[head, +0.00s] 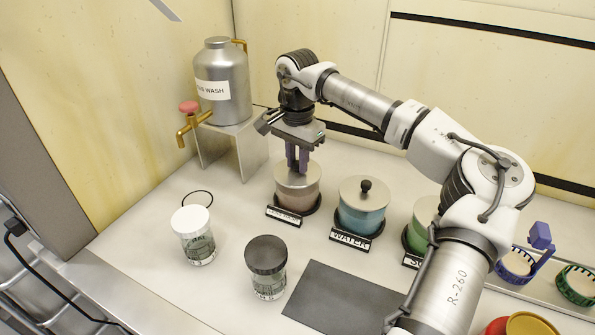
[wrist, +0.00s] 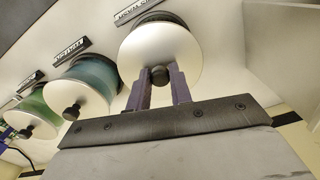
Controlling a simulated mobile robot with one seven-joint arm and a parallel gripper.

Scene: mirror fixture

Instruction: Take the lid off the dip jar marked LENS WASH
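The dip jar (head: 297,197) with pinkish-brown contents stands at the left of a row of three. Its small front label (head: 283,215) seems to read LENS WASH. A round metal lid (head: 287,178) sits on it, level, with no gap seen under it. The lid also shows in the wrist view (wrist: 155,45), with its dark knob (wrist: 159,75) between my fingertips. My gripper (head: 297,168) points straight down over the lid. Its two purple fingers stand close on both sides of the knob and appear to touch it, also in the wrist view (wrist: 160,80).
The WATER jar (head: 362,218) and a green jar (head: 420,232), partly behind my arm, stand to the right. A metal tank (head: 222,95) on a stand is behind left. White-lidded (head: 193,240) and dark-lidded (head: 267,270) jars stand in front, beside a dark mat (head: 340,300).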

